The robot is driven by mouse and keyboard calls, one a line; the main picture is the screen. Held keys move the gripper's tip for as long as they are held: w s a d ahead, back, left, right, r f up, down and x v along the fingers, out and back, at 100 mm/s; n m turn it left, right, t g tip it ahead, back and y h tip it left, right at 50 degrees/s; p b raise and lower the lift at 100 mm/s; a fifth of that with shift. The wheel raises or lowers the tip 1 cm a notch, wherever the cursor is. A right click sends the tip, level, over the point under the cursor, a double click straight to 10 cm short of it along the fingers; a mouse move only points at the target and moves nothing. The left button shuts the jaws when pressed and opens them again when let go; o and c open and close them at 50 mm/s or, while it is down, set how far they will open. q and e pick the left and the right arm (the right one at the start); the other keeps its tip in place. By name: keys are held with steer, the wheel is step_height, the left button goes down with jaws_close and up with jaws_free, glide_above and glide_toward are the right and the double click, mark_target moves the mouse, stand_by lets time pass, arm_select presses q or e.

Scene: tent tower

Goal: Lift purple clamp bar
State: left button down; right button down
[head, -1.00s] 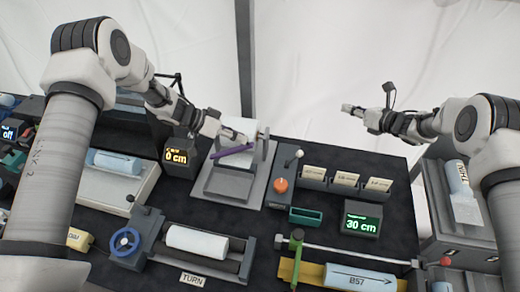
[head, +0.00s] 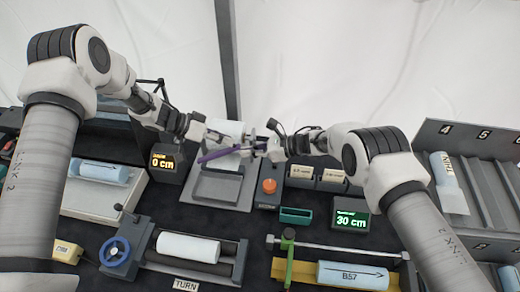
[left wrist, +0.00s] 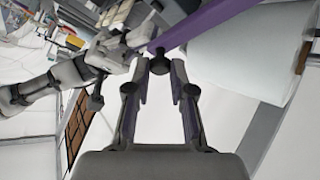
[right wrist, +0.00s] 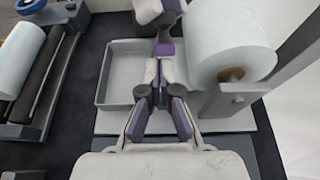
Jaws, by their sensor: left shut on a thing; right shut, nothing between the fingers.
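The purple clamp bar (head: 222,153) runs slantwise across the front of the white roll stand in the head view. My left gripper (head: 212,138) is shut on a dark knob at the bar. The left wrist view shows the bar (left wrist: 205,22) just past the fingertips (left wrist: 160,66). My right gripper (head: 268,146) is at the bar's right end. In the right wrist view its fingers (right wrist: 161,75) are shut with nothing between them, close to the bar's purple end (right wrist: 164,49). The middle of the bar is hidden from the right wrist.
A white roll (head: 225,128) sits on the grey stand (head: 218,190) close behind the bar. A yellow display box (head: 166,163) stands on the left.

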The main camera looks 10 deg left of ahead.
arm_select(q)
steer(key=shift+w+r, duration=0.1)
arm_select(e)
steer(key=shift+a, duration=0.25)
steer(key=shift+a+r, duration=0.7)
steer(key=shift+r, duration=0.3)
arm_select(q)
steer(key=c, duration=1)
jaws_free()
steer(key=shift+d+f, duration=0.15)
steer(key=shift+f, duration=0.05)
arm_select(e)
steer(key=shift+w+d, duration=0.15)
steer(key=shift+f, duration=0.1)
